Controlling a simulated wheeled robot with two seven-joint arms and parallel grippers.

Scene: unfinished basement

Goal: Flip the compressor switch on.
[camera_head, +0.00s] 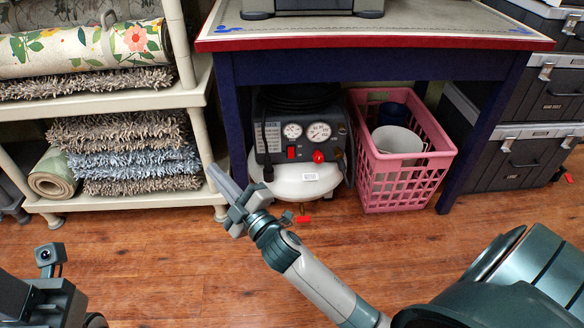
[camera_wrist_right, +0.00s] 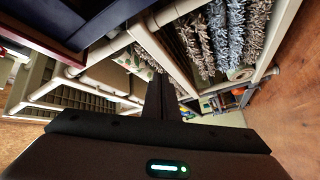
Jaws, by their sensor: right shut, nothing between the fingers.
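The compressor (camera_head: 305,180) stands on the floor under the table, with a black control panel, two round gauges and a white tank. A red switch (camera_head: 291,152) is on the panel, below the left gauge; I cannot tell its position. A red knob (camera_head: 318,157) sits to its right. My right gripper (camera_head: 213,169) is shut and empty, in front of and left of the compressor, apart from the switch. Its closed fingers show in the right wrist view (camera_wrist_right: 161,97), pointing toward the shelves; the compressor is not visible there. At lower left is part of my left arm; its fingers are not visible.
The blue table (camera_head: 380,66) with a red edge stands over the compressor, its left leg close to my right gripper. A pink basket (camera_head: 408,185) is right of the compressor. A cream shelf (camera_head: 120,106) with rugs is left. Black cases (camera_head: 520,150) stand right. The wooden floor in front is clear.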

